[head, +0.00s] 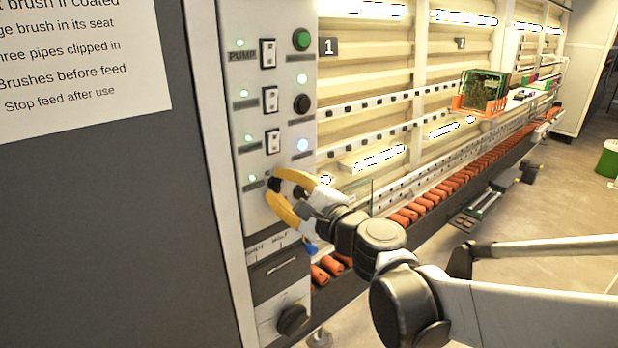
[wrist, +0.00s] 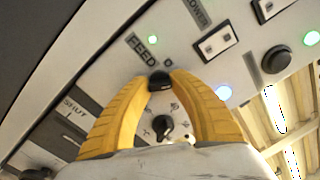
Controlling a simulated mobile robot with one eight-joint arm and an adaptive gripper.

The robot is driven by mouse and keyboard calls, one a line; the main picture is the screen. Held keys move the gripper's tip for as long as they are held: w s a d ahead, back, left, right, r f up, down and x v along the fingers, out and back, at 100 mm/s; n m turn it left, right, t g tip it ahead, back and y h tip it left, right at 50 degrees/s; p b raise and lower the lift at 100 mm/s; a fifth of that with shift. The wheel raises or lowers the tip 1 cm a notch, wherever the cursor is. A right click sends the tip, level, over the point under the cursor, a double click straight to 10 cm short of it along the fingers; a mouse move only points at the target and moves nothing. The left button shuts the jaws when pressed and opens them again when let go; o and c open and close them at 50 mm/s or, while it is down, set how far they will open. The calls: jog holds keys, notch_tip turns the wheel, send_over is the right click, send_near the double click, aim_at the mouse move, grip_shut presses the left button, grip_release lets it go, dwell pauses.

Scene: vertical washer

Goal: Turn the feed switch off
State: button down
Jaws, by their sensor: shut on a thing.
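The feed switch (wrist: 159,81) is a small black knob below the FEED label (wrist: 143,46) on the pale control panel. My gripper (wrist: 160,76) has its two yellow fingers closed on this switch in the wrist view. In the head view my gripper (head: 275,194) reaches the lower panel from the right, and the black switch (head: 275,184) shows at its fingertips. The fingers hide the sides of the switch, so its position is hard to read. A lit green lamp (wrist: 152,40) is by the FEED label. A second dark knob (wrist: 164,127) sits between the fingers, apart from them.
Rocker switches (head: 271,99) stand in a column above, beside a green button (head: 302,40) and a black button (head: 302,104). A larger black knob (head: 292,320) is lower down. The washer's conveyor with orange pads (head: 440,200) runs off to the right.

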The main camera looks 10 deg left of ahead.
jog(key=n, duration=0.6)
jog(key=shift+r+p, duration=0.1)
jog(key=shift+p, duration=0.2)
jog(key=n, duration=0.5)
jog(key=shift+n, duration=0.3)
jog(key=c, duration=1.1)
grip_release()
jog(key=shift+c, duration=0.2)
jog(key=v, duration=1.2)
